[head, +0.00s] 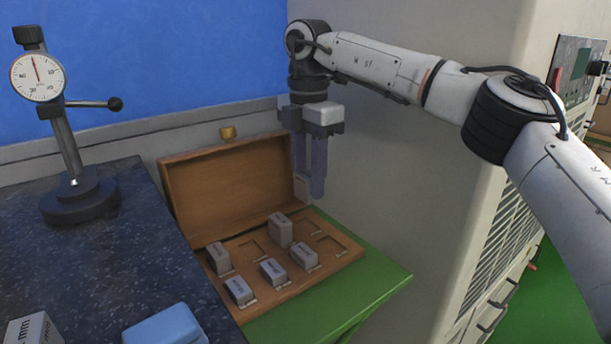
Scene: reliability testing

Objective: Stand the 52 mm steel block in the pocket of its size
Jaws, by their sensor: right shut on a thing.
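My right gripper (310,186) points down over the back right part of an open wooden case (209,182). It is shut on a small light grey steel block (301,188), which is partly hidden by the fingers. The block seems to be above the case's pockets, but its exact height is hard to tell. I cannot read its size. Several other steel blocks stand in the case, among them one at the back (280,230) and one at the front left (239,291). Empty pockets show between and right of them. My left gripper is not in view.
The case rests on a green surface (375,288) beside a dark granite plate (105,250). A dial gauge stand (75,200), a blue object (165,326) and a larger grey block (35,329) are on the granite. A beige machine cabinet (440,170) stands close on the right.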

